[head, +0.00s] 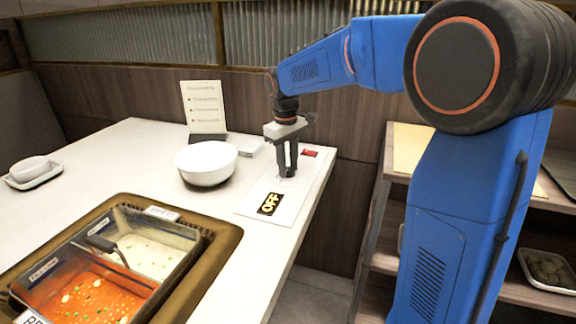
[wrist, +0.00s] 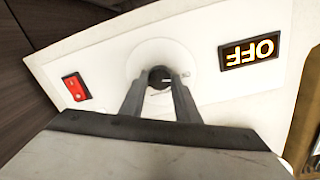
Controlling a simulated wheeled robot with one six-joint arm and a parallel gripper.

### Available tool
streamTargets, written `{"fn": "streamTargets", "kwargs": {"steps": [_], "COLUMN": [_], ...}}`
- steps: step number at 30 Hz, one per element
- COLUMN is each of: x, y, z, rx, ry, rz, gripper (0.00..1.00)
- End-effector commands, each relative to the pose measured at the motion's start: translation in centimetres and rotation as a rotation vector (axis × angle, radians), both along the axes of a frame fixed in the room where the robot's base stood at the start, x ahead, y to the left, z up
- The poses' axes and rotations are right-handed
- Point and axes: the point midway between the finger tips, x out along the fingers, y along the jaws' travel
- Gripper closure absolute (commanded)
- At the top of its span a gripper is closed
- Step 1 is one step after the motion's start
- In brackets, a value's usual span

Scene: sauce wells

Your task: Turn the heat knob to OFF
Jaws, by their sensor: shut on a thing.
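The heat knob (wrist: 160,77) is a small dark round knob on a pale disc on a white control panel (wrist: 210,25). My gripper (wrist: 159,86) is shut on the knob, with one finger on each side of it, in the wrist view. A pale mark on the knob points towards the right in that view. An OFF sign (wrist: 250,52) with lit yellow letters is on the panel; it also shows in the head view (head: 269,204). In the head view my gripper (head: 287,173) reaches down onto the panel (head: 290,205) and hides the knob.
A red switch (wrist: 75,87) is on the panel. A white bowl (head: 207,163) and a menu card (head: 203,107) stand left of my gripper. Wells of red and pale sauce (head: 90,290) sit in the counter at front left. Shelves (head: 375,215) stand to the right.

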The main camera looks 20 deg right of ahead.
Motion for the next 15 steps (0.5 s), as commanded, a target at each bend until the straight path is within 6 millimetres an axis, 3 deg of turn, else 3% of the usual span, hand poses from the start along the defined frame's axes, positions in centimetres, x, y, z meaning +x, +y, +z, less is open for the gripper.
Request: {"fn": "streamTargets", "kwargs": {"steps": [5,6,8,15], "x": [0.00,0.00,0.01,0.01], "y": [-0.03,-0.03,-0.02,-0.02], "z": [0.03,0.03,0.03,0.02], "rx": [-0.001,-0.001,-0.001,-0.001], "ry": [0.000,0.000,0.000,-0.001], "rz": [0.000,0.000,0.000,-0.001], "gripper": [0.94,0.64,0.53,0.53]}}
